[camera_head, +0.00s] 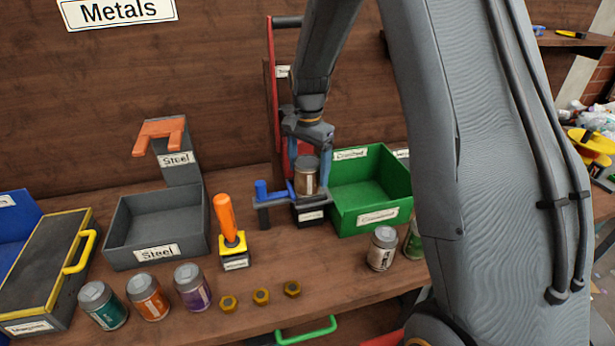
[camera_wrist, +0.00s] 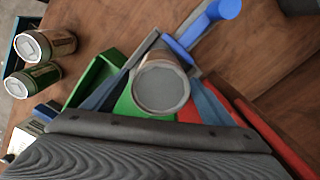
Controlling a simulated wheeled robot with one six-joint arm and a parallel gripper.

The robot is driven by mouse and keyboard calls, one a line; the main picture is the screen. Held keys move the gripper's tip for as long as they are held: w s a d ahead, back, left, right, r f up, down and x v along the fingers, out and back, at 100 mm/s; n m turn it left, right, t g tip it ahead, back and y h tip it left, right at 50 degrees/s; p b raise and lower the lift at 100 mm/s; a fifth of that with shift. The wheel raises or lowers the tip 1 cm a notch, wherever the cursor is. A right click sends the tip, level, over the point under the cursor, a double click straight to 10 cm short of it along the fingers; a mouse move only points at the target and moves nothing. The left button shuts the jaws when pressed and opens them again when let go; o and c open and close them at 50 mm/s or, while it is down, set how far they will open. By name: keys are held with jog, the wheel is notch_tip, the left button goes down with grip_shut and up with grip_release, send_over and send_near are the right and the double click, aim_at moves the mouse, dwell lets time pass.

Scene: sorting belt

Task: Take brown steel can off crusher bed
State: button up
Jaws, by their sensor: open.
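The brown can (camera_head: 306,180) stands upright on the crusher bed (camera_head: 311,214), a dark block with a white label. My gripper (camera_head: 309,177) is lowered over it, with one blue finger on each side of the can. The jaws are open and do not look closed on it. In the wrist view, the can's grey lid (camera_wrist: 160,88) shows between the two fingers. The crusher has a blue handle (camera_head: 272,190) at its left and a tall red frame (camera_head: 276,100) behind.
A green bin (camera_head: 371,214) labelled Crushed stands close at right. A grey steel bin (camera_head: 156,222) and an orange-handled tool (camera_head: 228,217) are at left. Several other cans stand toward the front, one pale can (camera_head: 382,249) before the green bin. Several brass nuts (camera_head: 261,297) lie in front.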

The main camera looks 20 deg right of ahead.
jog(key=shift+f, duration=0.9)
jog(key=c, duration=1.1)
